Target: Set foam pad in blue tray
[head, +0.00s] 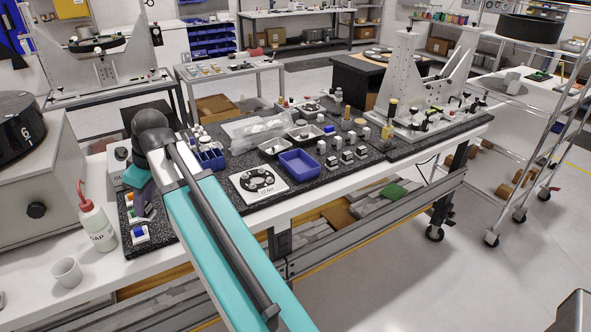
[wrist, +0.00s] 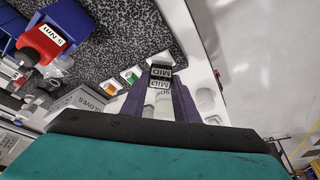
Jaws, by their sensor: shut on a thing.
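The blue tray (head: 300,163), a shallow open bin, stands near the front edge of the speckled bench top in the head view and looks empty. My gripper (head: 139,212) is well to its left, low over the bench's left end, with my arm crossing in front. In the wrist view my gripper's purple fingers (wrist: 161,82) are shut on a small black-and-white block marked MID (wrist: 160,84). I cannot tell whether this block is the foam pad. No other thing is clearly the foam pad.
A squeeze bottle (head: 98,226) and a white cup (head: 67,272) stand left of my gripper. A blue divided bin (head: 208,157) and a white plate with black discs (head: 258,182) lie between my gripper and the tray. Small blocks (head: 347,157) stand right of the tray.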

